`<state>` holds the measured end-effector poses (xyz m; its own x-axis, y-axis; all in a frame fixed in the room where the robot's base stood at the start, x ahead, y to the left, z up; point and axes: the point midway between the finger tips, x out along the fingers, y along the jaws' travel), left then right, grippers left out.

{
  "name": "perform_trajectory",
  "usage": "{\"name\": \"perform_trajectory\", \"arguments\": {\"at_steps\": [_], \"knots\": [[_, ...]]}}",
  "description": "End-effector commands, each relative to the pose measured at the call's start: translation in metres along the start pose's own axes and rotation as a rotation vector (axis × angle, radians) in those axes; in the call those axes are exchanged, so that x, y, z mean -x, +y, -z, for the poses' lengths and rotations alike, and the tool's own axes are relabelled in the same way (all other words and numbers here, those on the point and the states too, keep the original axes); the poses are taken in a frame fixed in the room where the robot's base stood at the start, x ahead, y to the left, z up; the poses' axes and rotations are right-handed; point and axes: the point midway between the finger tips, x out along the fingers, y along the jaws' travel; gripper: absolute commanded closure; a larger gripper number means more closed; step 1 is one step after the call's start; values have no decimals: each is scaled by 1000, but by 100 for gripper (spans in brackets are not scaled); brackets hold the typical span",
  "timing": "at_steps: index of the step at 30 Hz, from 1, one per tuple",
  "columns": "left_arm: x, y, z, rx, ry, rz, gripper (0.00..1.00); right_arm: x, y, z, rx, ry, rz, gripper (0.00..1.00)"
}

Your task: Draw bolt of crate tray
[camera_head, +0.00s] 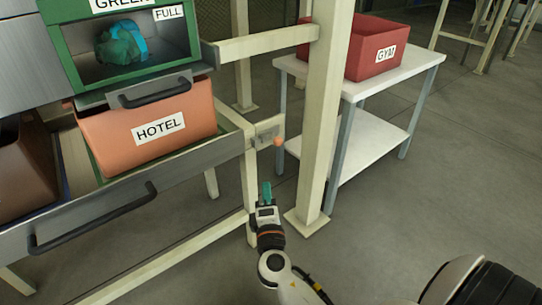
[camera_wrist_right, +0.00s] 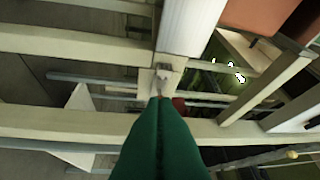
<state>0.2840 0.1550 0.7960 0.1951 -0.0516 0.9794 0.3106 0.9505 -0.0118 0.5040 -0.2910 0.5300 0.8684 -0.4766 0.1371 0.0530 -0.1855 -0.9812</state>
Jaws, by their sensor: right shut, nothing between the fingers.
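The crate tray (camera_head: 95,208) is a grey-fronted drawer with a black bar handle (camera_head: 95,222), and it holds the orange HOTEL crate (camera_head: 205,112). A bolt (camera_head: 264,133) with a round orange knob (camera_head: 278,141) sits on a small plate at the cream post, at the tray's right end. My right gripper (camera_head: 266,188) points up below the bolt, apart from it, with its teal fingers together and empty. In the right wrist view, the shut green fingers (camera_wrist_right: 160,103) point toward a small grey metal fitting (camera_wrist_right: 164,70). My left gripper is out of view.
A green compartment (camera_head: 70,60) marked FULL holds a teal bag (camera_head: 120,43) above the crate. A cream upright post (camera_head: 325,110) stands just right of the bolt. A white table (camera_head: 408,72) with a red GYM crate (camera_head: 375,50) stands behind it.

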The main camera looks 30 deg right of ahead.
Motion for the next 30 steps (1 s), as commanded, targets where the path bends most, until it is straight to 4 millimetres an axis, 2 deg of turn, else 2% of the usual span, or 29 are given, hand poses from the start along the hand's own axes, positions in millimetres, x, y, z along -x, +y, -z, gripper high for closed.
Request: {"name": "perform_trajectory", "arguments": {"at_steps": [4, 8, 20, 24, 30], "knots": [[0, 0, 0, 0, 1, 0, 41, -6, 0, 0, 0, 0, 0, 100], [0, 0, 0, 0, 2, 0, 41, -23, 0, 0, -1, 0, 1, 100], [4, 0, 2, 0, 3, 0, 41, -106, 0, 2, 1, 0, 1, 100], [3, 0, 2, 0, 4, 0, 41, -119, 1, 18, 1, 0, 0, 100], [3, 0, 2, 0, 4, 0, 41, -128, 1, 27, 0, -1, -1, 100]]}}
